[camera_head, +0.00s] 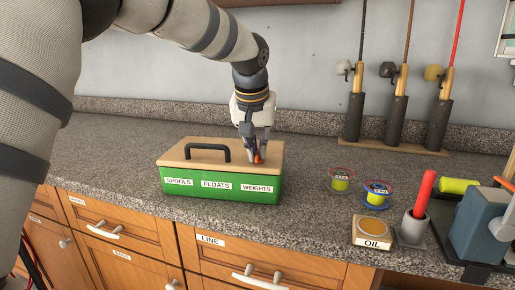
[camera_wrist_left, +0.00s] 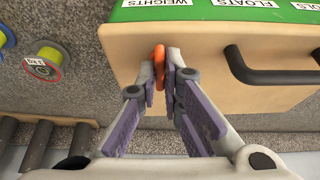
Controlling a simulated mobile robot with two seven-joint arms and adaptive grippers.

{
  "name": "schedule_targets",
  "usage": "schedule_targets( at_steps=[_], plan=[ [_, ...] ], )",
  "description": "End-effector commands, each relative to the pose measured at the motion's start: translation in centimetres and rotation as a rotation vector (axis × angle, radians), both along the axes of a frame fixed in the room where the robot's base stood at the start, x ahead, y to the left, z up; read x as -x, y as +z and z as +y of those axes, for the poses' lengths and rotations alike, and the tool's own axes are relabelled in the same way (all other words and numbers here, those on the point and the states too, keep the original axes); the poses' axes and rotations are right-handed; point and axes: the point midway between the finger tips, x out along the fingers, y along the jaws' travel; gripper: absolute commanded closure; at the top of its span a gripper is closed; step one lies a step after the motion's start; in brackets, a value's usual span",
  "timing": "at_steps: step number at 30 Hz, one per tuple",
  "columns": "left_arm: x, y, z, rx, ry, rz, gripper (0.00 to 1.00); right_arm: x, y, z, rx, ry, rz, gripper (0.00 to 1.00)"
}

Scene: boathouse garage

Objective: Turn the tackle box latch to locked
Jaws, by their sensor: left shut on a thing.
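The green tackle box (camera_head: 220,190) stands on the counter with its wooden lid (camera_head: 187,147) closed and a black handle (camera_head: 207,146) on top. Its front labels read SPOOLS, FLOATS and WEIGHTS. My left gripper (camera_head: 258,152) comes down from above at the right end of the lid. Its fingers are shut on the orange latch (camera_wrist_left: 159,58), which shows as a small orange piece between the fingertips in the left wrist view. The fingers hide part of the latch, and I cannot tell its exact turn. My right gripper is not in view.
Two line spools (camera_head: 340,180) sit right of the box. An oil block (camera_head: 373,233), a grey cup (camera_head: 413,228) with a red handle and a blue-grey device (camera_head: 480,222) stand further right. Fishing rods (camera_head: 398,110) stand in a rack behind. The counter between box and spools is clear.

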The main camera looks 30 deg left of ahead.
Motion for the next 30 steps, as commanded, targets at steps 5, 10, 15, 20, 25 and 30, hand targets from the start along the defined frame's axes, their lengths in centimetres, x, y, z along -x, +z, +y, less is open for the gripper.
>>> schedule_targets(
  at_steps=[5,10,15,20,25,30],
  plan=[
    [0.06,-0.02,0.07,0.001,-0.076,0.001,1.0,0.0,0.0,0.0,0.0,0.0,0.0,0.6],
    [0.06,-0.04,0.19,0.003,-0.207,0.0,1.0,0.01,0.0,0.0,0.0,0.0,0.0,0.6],
    [0.05,-0.03,0.3,0.004,-0.368,-0.002,1.0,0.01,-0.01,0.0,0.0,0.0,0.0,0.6],
    [0.04,-0.03,0.46,0.005,-0.518,-0.002,1.0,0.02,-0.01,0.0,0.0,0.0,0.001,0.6],
    [-0.01,-0.08,0.6,0.004,-0.68,0.0,1.0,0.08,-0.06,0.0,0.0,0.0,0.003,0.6],
    [-0.09,-0.15,0.69,0.004,-0.842,0.0,1.0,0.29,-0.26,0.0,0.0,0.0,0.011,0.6]
  ],
)
